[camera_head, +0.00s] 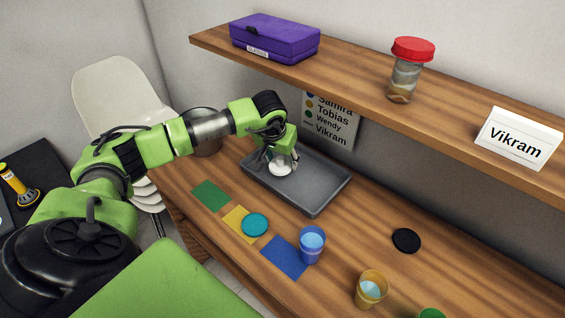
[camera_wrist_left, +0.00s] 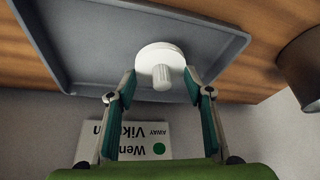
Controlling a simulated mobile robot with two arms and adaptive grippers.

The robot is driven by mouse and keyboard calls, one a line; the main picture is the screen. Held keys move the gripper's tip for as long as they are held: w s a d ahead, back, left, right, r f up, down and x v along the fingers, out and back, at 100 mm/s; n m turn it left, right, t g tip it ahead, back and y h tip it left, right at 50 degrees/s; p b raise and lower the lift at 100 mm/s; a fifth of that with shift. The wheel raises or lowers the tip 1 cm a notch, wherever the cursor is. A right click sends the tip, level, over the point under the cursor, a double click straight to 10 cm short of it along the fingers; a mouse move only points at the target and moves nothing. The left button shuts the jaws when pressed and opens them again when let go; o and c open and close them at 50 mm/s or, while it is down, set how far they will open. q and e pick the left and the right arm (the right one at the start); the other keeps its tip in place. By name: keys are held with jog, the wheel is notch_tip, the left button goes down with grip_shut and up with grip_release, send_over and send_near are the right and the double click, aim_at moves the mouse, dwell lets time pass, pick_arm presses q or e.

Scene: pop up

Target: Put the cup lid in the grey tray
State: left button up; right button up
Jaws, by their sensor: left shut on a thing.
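The white cup lid (camera_head: 281,168) is a small round disc with a knob. My left gripper (camera_head: 280,158) is shut on it and holds it over the grey tray (camera_head: 312,192), inside the tray's outline. In the left wrist view the lid (camera_wrist_left: 160,54) sits between the fingertips (camera_wrist_left: 161,86), with the tray floor (camera_wrist_left: 88,48) behind it. I cannot tell whether the lid touches the tray floor. The tray is otherwise empty where it shows. My right gripper is not in view.
The shelf (camera_head: 360,82) overhangs behind the tray. Green (camera_head: 211,195), yellow (camera_head: 238,222) and blue (camera_head: 283,258) mats lie in front. A teal disc (camera_head: 255,224), blue cup (camera_head: 312,245), yellow cup (camera_head: 370,290) and black disc (camera_head: 406,240) are nearby. A dark pot (camera_head: 207,145) stands left of the tray.

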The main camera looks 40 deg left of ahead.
aim_at(282, 167)
pick_arm(q)
jog(key=shift+w+a+f, duration=0.1)
jog(key=shift+w+f, duration=0.25)
jog(key=shift+f, duration=0.1)
jog(key=shift+w+a+f, duration=0.2)
jog(key=shift+w+f, duration=0.1)
jog(key=shift+f, duration=0.2)
notch_tip(282, 167, down, 3)
jog(key=shift+r+p, duration=0.1)
jog(key=shift+p, duration=1.1)
jog(key=shift+w, duration=0.1)
jog(key=shift+f, duration=0.2)
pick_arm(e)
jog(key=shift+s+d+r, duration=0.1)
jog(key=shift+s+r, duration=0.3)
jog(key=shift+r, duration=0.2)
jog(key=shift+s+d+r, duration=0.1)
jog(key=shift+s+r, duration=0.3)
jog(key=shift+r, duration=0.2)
pick_arm(q)
jog(key=shift+f, duration=0.1)
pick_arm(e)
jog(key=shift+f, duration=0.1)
pick_arm(q)
jog(key=shift+f+b, duration=0.1)
jog(key=shift+b, duration=0.3)
jog(key=o, duration=0.9)
jog(key=shift+o, duration=0.2)
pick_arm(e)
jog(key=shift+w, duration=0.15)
